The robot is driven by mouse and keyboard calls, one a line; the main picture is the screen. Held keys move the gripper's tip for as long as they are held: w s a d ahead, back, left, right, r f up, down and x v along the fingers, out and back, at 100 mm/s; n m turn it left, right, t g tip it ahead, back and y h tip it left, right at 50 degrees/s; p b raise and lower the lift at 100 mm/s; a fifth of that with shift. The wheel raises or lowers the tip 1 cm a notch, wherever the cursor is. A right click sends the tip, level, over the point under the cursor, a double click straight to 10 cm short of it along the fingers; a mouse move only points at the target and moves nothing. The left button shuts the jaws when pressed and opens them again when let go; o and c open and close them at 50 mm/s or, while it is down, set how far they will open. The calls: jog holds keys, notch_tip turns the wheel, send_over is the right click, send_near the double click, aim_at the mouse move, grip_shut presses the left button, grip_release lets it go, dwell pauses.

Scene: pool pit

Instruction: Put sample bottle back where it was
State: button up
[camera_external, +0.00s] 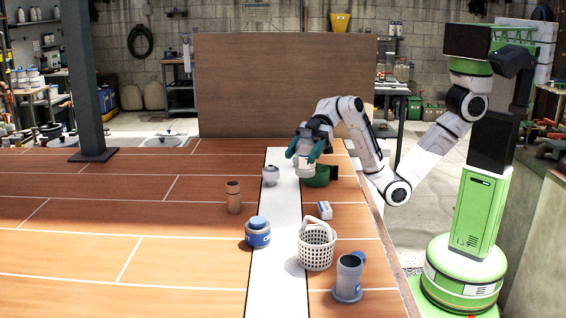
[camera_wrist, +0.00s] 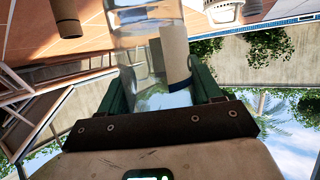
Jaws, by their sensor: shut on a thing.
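The sample bottle (camera_external: 304,168) is a clear bottle with a pale label. My gripper (camera_external: 305,150) holds it from above over the far part of the white strip, in front of and left of a dark green bowl. I cannot tell whether its base touches the surface. In the wrist view, the clear bottle (camera_wrist: 145,40) stands between the two green fingers of my gripper (camera_wrist: 160,85), which are shut on it. Its pale label is on its right side there. The fingers hide part of the bottle in the external view.
The dark green bowl (camera_external: 322,178) is close at the right. A small grey pot (camera_external: 270,176) is close at the left. Nearer are a brown cylinder (camera_external: 233,198), a small box (camera_external: 324,210), a blue-lidded jar (camera_external: 258,236), a white basket (camera_external: 316,252) and a grey-blue jug (camera_external: 349,275).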

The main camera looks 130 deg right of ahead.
jog(key=shift+w+d+f+p, duration=0.35)
jog(key=shift+w+f, duration=0.8)
jog(key=shift+f, duration=0.5)
jog(key=shift+w+d+f+p, duration=0.2)
jog(key=shift+w+d+f, duration=0.15)
jog(key=shift+w+f, duration=1.1)
jog(key=shift+w+d+f+p, duration=0.35)
jog(key=shift+w+f, duration=0.55)
jog(key=shift+f, duration=1)
jog(key=shift+f, duration=0.1)
jog(key=o, duration=1.1)
jog(key=shift+o, duration=0.2)
jog(key=shift+r, duration=0.25)
jog(key=s+r+b, duration=0.1)
jog(key=s+r, duration=0.1)
jog(key=r, duration=0.2)
jog(key=s+d+r, duration=0.1)
jog(key=s+r, duration=0.1)
jog(key=r, duration=0.2)
jog(key=shift+s+r+b, duration=0.25)
jog(key=shift+r+b, duration=0.1)
